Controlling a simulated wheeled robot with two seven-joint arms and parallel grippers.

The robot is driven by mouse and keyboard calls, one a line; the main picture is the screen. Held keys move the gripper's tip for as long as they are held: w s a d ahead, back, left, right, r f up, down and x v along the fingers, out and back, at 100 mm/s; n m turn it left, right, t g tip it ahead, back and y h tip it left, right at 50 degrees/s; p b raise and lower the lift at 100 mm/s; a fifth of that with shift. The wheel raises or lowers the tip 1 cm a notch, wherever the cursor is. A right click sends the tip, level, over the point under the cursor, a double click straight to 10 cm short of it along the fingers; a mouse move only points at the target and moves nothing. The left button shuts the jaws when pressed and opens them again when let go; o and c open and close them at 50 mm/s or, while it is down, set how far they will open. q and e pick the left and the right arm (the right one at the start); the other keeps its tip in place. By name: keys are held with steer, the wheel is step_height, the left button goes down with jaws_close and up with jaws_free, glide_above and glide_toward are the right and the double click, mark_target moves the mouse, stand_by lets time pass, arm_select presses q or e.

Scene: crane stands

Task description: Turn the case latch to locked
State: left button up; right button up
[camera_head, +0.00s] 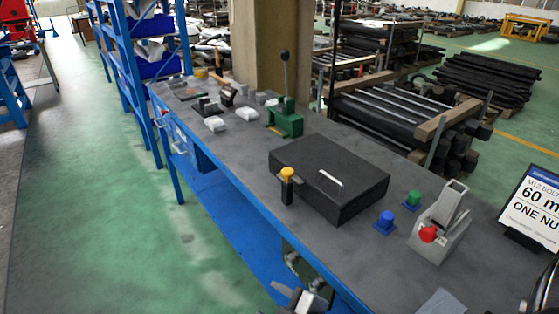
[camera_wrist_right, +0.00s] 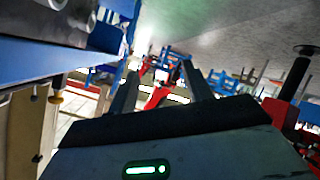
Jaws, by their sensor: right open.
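The black case (camera_head: 345,178) lies flat on the bench, with a white handle (camera_head: 330,178) on its lid. The latch knob (camera_head: 287,173) is yellow, on a dark stem at the case's near left side. The right wrist view is upside down; a yellow knob (camera_wrist_right: 57,98), probably the latch, hangs at left, clear of the fingers. My right gripper (camera_wrist_right: 160,85) is open, with nothing between its fingers. In the head view gripper parts (camera_head: 300,298) show at the bottom, in front of the bench edge, apart from the latch. I cannot tell for sure which arm they belong to.
A blue button block (camera_head: 385,222), a green one (camera_head: 413,200) and a grey device with a red knob (camera_head: 440,230) stand right of the case. A green lever stand (camera_head: 286,120) is behind it. A sign (camera_head: 535,205) stands at right. The floor at left is clear.

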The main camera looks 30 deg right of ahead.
steer(key=w+d+r+n+t, duration=0.3)
steer(key=d+r+n, duration=0.1)
steer(key=r+n, duration=0.4)
steer(key=n+t+h+b, duration=0.2)
steer(key=n+h, duration=0.3)
steer(key=n, duration=1.1)
glide_toward(285, 175)
steer(key=s, duration=0.3)
steer(key=shift+d+f, duration=0.2)
steer(key=shift+f, duration=0.15)
steer(key=shift+n, duration=0.5)
steer(key=w+d, duration=0.1)
steer(key=w, duration=0.4)
steer(key=w+d+p, duration=0.1)
steer(key=w, duration=0.4)
steer(key=w+p, duration=0.1)
steer(key=w, duration=0.5)
steer(key=shift+d+r, duration=0.2)
steer(key=shift+d, duration=0.2)
arm_select(q)
step_height(285, 175, up, 2)
steer(key=shift+w+a+r+t, duration=0.1)
steer(key=shift+a+r+t, duration=0.1)
steer(key=shift+t, duration=0.8)
arm_select(e)
steer(key=c, duration=1)
